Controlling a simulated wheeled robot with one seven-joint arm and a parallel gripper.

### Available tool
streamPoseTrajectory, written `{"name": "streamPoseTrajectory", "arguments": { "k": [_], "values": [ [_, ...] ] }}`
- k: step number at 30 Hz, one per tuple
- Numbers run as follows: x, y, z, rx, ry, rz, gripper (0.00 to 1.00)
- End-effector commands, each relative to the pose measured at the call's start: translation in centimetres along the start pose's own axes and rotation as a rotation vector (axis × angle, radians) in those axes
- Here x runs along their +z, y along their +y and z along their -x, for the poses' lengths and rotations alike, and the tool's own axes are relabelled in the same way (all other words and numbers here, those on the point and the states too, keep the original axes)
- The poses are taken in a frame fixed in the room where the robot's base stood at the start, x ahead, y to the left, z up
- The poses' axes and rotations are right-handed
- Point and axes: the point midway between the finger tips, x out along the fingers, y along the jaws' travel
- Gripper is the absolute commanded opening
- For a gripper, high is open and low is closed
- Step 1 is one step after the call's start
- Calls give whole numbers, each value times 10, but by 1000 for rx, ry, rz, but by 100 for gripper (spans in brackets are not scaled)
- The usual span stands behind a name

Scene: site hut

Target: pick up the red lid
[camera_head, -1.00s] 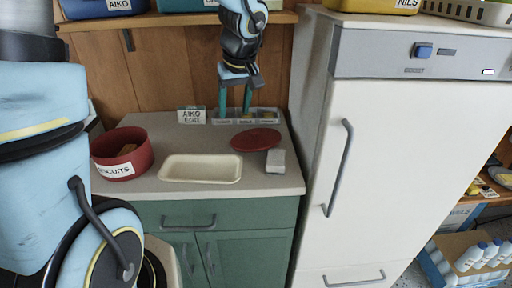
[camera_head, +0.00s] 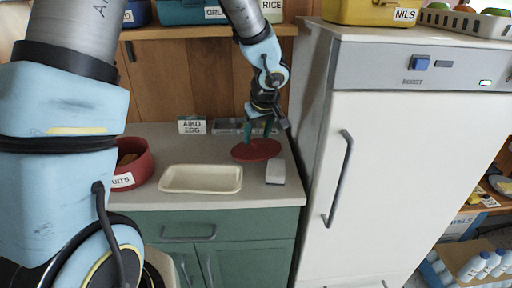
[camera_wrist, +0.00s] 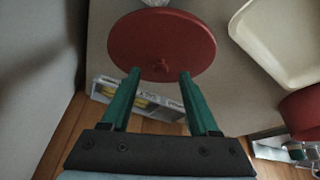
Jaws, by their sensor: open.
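The red lid (camera_head: 256,150) is a flat round disc with a small knob, lying on the counter right of the cream tray. It also shows in the wrist view (camera_wrist: 162,42), its knob near the gap between the fingertips. My gripper (camera_head: 260,133) is above the lid, with its green fingers pointing down. In the wrist view my gripper (camera_wrist: 158,75) is open, its two fingers apart with nothing held between them. I cannot tell whether the fingertips touch the lid.
A cream tray (camera_head: 201,190) and a red biscuits tub (camera_head: 140,172) stand to the left. A grey-white block (camera_head: 275,172) lies just in front of the lid. A divided clear tray (camera_head: 228,127) is behind it. The white fridge (camera_head: 400,160) bounds the right side.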

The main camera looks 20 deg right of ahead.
Motion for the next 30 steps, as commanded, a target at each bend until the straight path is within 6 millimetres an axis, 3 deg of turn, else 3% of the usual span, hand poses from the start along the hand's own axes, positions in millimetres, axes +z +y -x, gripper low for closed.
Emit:
{"name": "streamPoseTrajectory", "arguments": {
  "k": [6,14,30],
  "values": [
    [0,-1,-23,-1,-1,-1,61],
    [0,0,-25,0,0,0,61],
    [0,-1,-25,0,0,0,0]
  ]
}}
